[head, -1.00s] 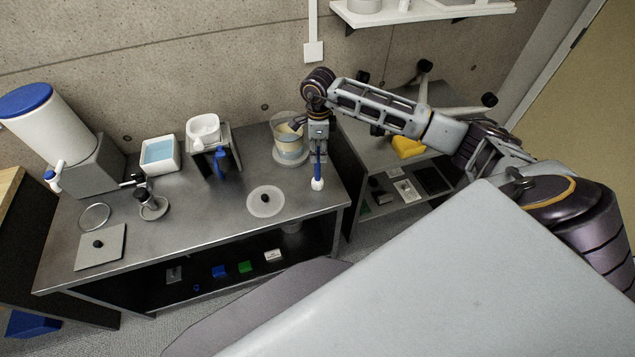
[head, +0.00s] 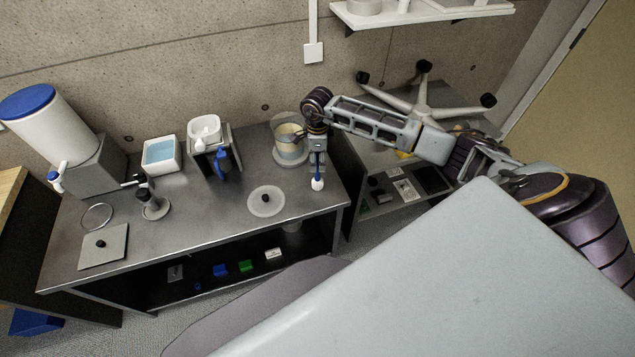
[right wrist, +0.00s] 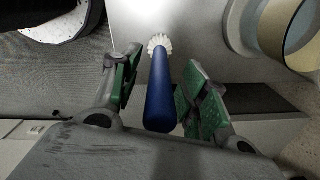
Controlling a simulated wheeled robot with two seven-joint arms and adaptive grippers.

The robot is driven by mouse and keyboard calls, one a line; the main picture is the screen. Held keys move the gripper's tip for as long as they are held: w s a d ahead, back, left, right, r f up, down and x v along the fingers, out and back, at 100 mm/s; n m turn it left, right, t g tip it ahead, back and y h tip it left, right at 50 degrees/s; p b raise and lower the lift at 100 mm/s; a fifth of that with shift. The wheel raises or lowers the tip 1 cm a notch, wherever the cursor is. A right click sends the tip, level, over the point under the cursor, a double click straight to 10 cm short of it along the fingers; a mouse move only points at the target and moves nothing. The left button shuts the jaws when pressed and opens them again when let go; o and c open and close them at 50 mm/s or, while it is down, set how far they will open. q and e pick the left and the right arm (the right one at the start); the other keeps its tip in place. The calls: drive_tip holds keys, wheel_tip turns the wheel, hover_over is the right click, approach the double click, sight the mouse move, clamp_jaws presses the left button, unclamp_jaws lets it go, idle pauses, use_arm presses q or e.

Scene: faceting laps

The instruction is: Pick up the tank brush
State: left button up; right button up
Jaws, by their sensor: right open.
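The tank brush has a blue handle and a white bristle head. In the head view the brush (head: 317,184) shows at the right end of the steel bench, its upper handle hidden by my right gripper (head: 318,158). In the right wrist view the brush (right wrist: 160,92) lies between the two open, green-padded fingers of the right gripper (right wrist: 162,65). Its handle end is near the palm and its bristles point away. Gaps show on both sides of the handle, so neither finger appears to touch it. My left gripper is not in view.
A clear container (head: 287,140) with cream contents stands on a disc just left of the gripper. A pale round lap (head: 266,208) lies left of the brush. A white cup on a stand (head: 204,130) and a water tray (head: 161,170) are further left. The bench's right edge (head: 347,195) is close.

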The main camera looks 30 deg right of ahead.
clamp_jaws()
drive_tip(key=shift+r, duration=0.1)
idle(0.5)
wheel_tip(320, 180, up, 10)
drive_tip(key=shift+f+b, duration=0.1)
drive_tip(key=shift+b, duration=0.65)
idle(0.5)
